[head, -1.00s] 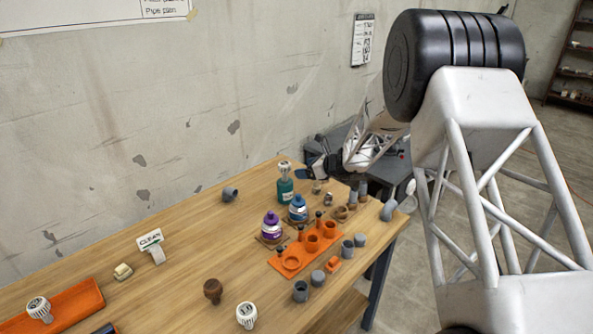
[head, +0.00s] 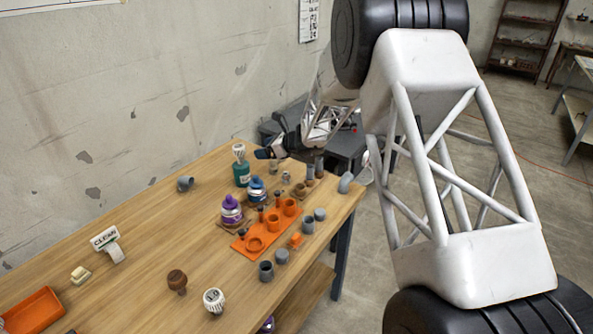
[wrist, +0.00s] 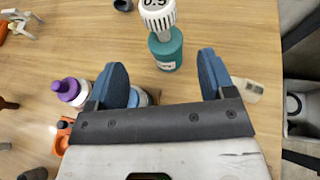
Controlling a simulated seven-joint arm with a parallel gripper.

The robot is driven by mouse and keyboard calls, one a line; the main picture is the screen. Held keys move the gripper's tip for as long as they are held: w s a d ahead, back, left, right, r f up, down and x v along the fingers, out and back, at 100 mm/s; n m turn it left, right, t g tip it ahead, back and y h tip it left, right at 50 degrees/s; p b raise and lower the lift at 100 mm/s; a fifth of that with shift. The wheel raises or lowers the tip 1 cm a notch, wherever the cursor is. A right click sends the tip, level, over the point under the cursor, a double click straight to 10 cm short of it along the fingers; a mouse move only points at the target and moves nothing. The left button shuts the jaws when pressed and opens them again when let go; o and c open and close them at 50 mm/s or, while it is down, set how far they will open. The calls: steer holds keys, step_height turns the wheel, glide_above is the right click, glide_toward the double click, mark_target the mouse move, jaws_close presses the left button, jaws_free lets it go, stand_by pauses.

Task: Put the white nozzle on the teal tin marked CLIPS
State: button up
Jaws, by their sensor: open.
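The teal tin (head: 241,176) stands upright at the far side of the bench. It also shows in the wrist view (wrist: 166,52); its label is too small to read surely. A ribbed white nozzle (head: 239,149) sits upright on top of the tin. In the wrist view this nozzle (wrist: 157,14) bears "0.5". My gripper (head: 265,153) is just right of the tin at about nozzle height. In the wrist view my gripper (wrist: 163,78) is open, its blue fingers apart with nothing between their tips. The nozzle and tin lie beyond the fingertips.
Purple-topped (head: 231,211) and blue-topped (head: 257,189) bottles stand close to the tin. An orange holder (head: 256,243) and several grey pipe pieces lie nearer. Another white nozzle (head: 213,299) and a brown knob (head: 177,280) stand in front. The left middle of the bench is mostly clear.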

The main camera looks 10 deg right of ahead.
steer(key=s+d+r+n+g+h, duration=0.15)
steer(key=s+r+n, duration=0.55)
steer(key=s, duration=0.7)
steer(key=s+r+n+g+h, duration=0.3)
steer(key=s+r+n, duration=0.2)
steer(key=s+r, duration=0.65)
steer(key=s+d+n+h, duration=0.2)
steer(key=s+d+n, duration=0.1)
steer(key=s, duration=0.8)
steer(key=s+d+f+n+h, duration=0.1)
steer(key=s+d+n+h, duration=0.2)
steer(key=s, duration=0.9)
steer(key=s+d+n+h, duration=0.2)
steer(key=s+d+n, duration=0.2)
steer(key=s, duration=0.8)
steer(key=shift+d+f+n, duration=0.15)
steer(key=shift+d+n, duration=0.1)
steer(key=shift+n, duration=0.65)
